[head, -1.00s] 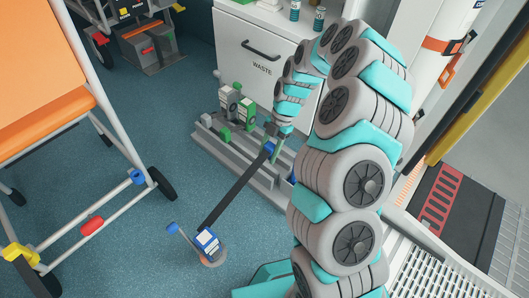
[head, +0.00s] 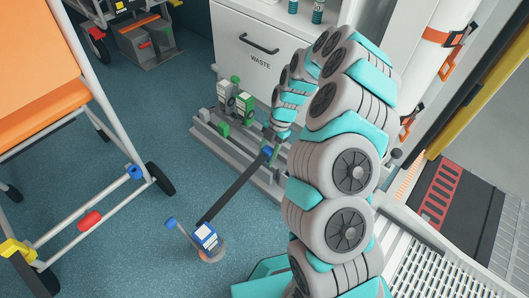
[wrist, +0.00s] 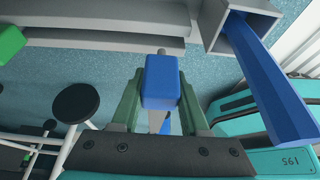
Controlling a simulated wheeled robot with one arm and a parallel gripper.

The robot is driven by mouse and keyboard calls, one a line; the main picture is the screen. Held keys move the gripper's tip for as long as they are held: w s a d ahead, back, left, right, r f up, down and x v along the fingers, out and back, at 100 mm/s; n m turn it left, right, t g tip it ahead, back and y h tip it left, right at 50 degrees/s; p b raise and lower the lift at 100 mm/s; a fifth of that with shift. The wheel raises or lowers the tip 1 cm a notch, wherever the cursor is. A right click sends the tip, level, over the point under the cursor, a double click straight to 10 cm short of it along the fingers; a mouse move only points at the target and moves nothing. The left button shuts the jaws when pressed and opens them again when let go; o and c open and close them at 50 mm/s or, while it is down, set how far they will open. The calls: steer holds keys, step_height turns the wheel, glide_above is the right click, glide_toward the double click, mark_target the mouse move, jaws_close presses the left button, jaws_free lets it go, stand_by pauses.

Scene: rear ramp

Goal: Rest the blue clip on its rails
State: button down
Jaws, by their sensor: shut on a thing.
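My gripper (head: 271,146) is shut on a blue block (wrist: 160,82), held between its two green fingers in the wrist view. In the head view the same block (head: 267,152) is small and partly hidden by the fingers. A long dark bar (head: 236,187) runs from it down to a blue-and-white labelled piece (head: 206,236) with a blue-tipped rod, low over the floor. I cannot tell whether that end touches the floor. The grey rails (head: 205,140) lie on the floor beside and beyond my gripper; they also show in the wrist view (wrist: 100,30).
Green-marked upright pieces (head: 235,100) stand on the rails. A blue bar (wrist: 268,80) sticks out of a square grey tube at right in the wrist view. A white waste cabinet (head: 245,60) is behind the rails. A wheeled orange-and-white frame (head: 95,215) stands left.

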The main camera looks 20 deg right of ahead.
steer(key=shift+f, duration=1.95)
steer(key=shift+c, duration=1.7)
jaws_free()
